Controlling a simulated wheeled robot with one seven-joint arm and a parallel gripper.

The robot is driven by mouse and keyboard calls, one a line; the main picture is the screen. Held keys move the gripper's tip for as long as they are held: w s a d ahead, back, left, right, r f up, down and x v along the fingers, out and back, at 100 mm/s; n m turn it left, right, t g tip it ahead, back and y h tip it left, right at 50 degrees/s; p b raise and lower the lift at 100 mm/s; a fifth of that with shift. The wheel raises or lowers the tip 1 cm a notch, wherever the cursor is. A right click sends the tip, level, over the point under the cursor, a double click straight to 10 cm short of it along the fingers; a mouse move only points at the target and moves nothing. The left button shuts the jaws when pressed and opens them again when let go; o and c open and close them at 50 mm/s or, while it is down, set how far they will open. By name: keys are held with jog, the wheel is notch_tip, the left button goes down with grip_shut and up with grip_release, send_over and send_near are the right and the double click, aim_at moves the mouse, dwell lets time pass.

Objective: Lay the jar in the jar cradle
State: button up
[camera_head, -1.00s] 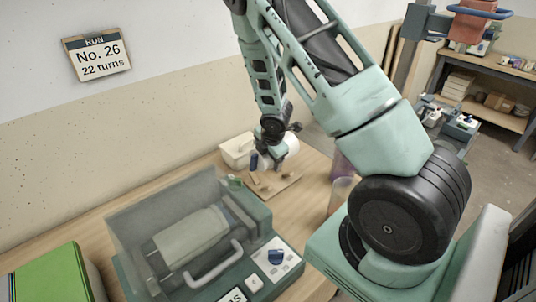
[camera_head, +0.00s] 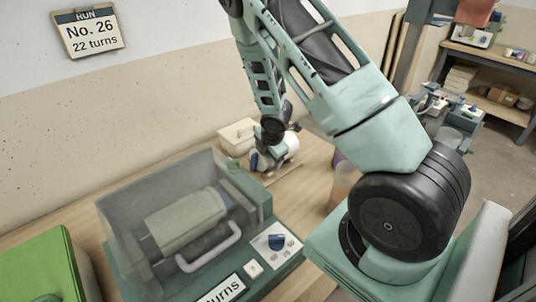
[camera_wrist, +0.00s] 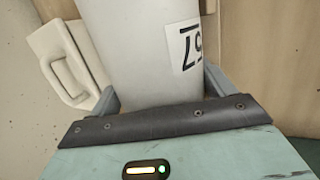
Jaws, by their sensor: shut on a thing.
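My gripper (camera_head: 262,158) is shut on a white jar (camera_head: 291,146), low over the far part of the bench. In the wrist view the jar (camera_wrist: 145,50) fills the space between the two grey fingers. A white label with black digits shows on its right side, partly cut off. A wooden board (camera_head: 288,176), possibly the jar cradle, lies just below and beside my gripper. My gripper and the jar hide most of it. I cannot tell whether the jar touches it.
A green machine (camera_head: 262,207) with a clear cover over a pale cylinder (camera_head: 185,220) stands in front. A white handled box (camera_head: 236,138) is close behind my gripper and also left in the wrist view (camera_wrist: 65,60).

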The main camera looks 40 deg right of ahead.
dwell(0.3)
jog(key=o, duration=1.1)
jog(key=shift+o, duration=0.5)
jog(key=p+v, duration=0.2)
jog(key=v, duration=1.5)
jog(key=shift+r+p, duration=0.3)
jog(key=shift+p, duration=0.05)
